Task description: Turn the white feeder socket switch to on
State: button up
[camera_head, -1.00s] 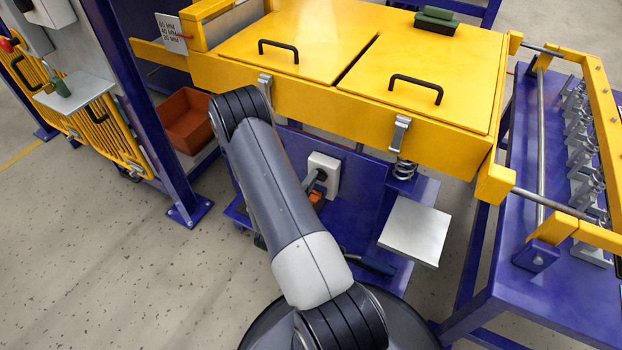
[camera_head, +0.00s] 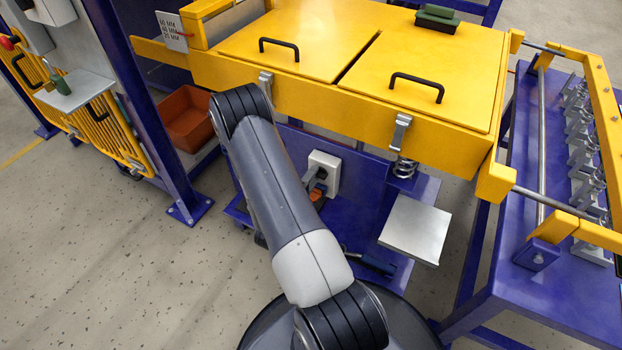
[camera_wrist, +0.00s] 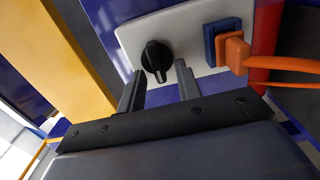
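The white feeder socket (camera_wrist: 185,35) is a pale box on a blue panel, seen close in the wrist view. Its switch (camera_wrist: 156,60) is a black rotary knob with its grip nearly upright in the picture, leaning slightly. My gripper (camera_wrist: 160,70) is open, with one finger on each side of the knob's lower end. Gaps show between the fingers and the knob; I cannot tell the depth or any contact. In the head view the socket (camera_head: 330,161) sits below the yellow hopper, and my arm hides most of the gripper. No on or off marking is readable.
An orange plug (camera_wrist: 236,52) with a cable sits in a blue outlet right of the switch. The yellow hopper (camera_head: 350,98) with black handles overhangs the socket. A metal plate (camera_head: 415,229) stands out at the right. A reddish bin (camera_head: 187,118) is at the left.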

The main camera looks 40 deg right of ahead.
jog(key=shift+a, duration=0.1)
jog(key=p+v, duration=0.2)
jog(key=v, duration=0.8)
jog(key=shift+s+a, duration=0.15)
jog(key=shift+a, duration=0.1)
dwell(0.3)
jog(key=shift+b+x, duration=1)
jog(key=shift+x, duration=4.45)
jog(key=shift+a, duration=0.1)
